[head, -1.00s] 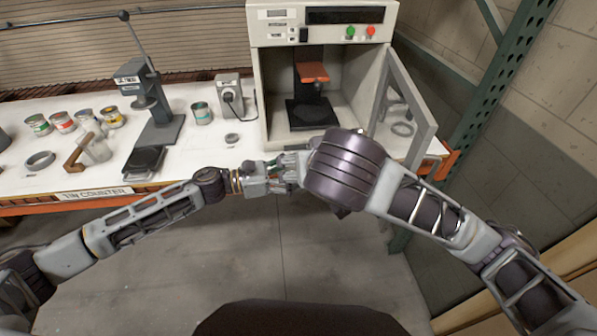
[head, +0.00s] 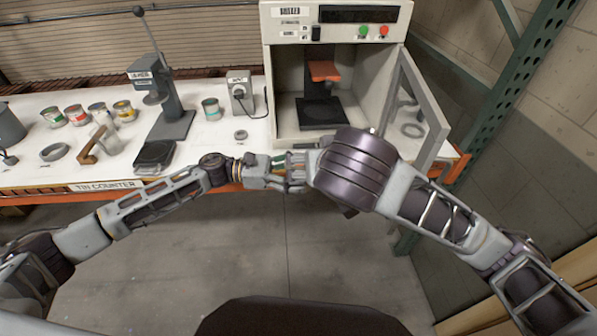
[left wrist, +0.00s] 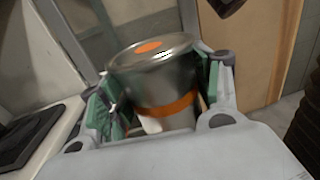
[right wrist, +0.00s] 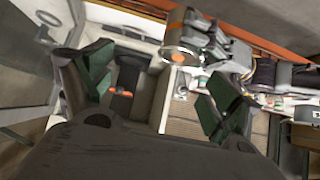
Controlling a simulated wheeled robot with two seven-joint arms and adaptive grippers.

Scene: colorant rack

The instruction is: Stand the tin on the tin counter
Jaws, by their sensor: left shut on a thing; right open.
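My left gripper (head: 297,171) is shut on a metal tin (left wrist: 155,75) with an orange band and an orange spot on its lid. In the left wrist view the tin sits between both fingers, a little tilted in the picture. In the head view the tin is hidden, by my right wrist as it seems. The right wrist view also shows the tin (right wrist: 181,52). The tin counter (head: 215,152) has a white top and a label on its front edge. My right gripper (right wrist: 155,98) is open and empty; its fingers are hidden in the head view.
A lever press (head: 172,125), a lone tin (head: 211,108) and a small box (head: 241,92) stand mid-counter. A machine (head: 283,95) with an open door (head: 430,115) stands right.

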